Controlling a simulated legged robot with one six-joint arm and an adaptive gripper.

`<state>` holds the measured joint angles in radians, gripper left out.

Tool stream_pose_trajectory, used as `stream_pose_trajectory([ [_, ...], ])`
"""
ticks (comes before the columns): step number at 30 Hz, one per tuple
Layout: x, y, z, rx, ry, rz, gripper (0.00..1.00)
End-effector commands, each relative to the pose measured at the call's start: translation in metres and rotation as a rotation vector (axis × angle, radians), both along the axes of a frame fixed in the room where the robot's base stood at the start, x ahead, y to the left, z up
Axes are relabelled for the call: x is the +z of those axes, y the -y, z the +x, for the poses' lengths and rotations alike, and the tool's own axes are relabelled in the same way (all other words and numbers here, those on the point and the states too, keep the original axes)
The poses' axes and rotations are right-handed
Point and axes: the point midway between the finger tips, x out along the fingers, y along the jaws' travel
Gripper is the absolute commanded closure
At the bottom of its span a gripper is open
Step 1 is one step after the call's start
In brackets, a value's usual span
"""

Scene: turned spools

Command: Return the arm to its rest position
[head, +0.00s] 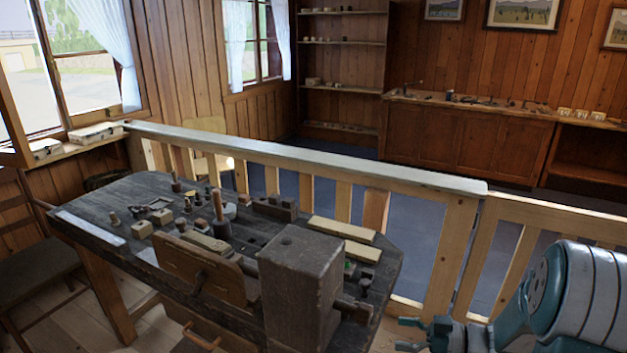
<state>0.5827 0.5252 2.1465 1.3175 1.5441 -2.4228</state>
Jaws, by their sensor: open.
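My arm shows at the lower right of the head view, with its large teal and grey joint (592,290) close to the camera. My gripper (410,334) is at the bottom edge, pointing left, with its two fingers apart and nothing seen between them. It is to the right of the workbench (140,190), near its right end in the picture. The gripper's distance from the bench is hard to judge. The lower part of the arm is cut off by the frame.
A big wooden block (300,285) and several small turned pieces and tools crowd the bench. A wooden railing (330,166) runs behind it and on to the right, behind my arm. A chair (35,255) stands at the left. Wall shelves and a cabinet (460,140) are beyond.

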Motion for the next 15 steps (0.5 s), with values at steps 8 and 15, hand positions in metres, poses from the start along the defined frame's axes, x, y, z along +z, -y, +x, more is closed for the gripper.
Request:
stream_pose_trajectory([
  [8,0.039,-0.058,-0.055,0.147,-0.409,-0.260,0.00],
  [15,0.059,-0.077,-0.103,0.049,-0.674,-0.542,0.00],
])
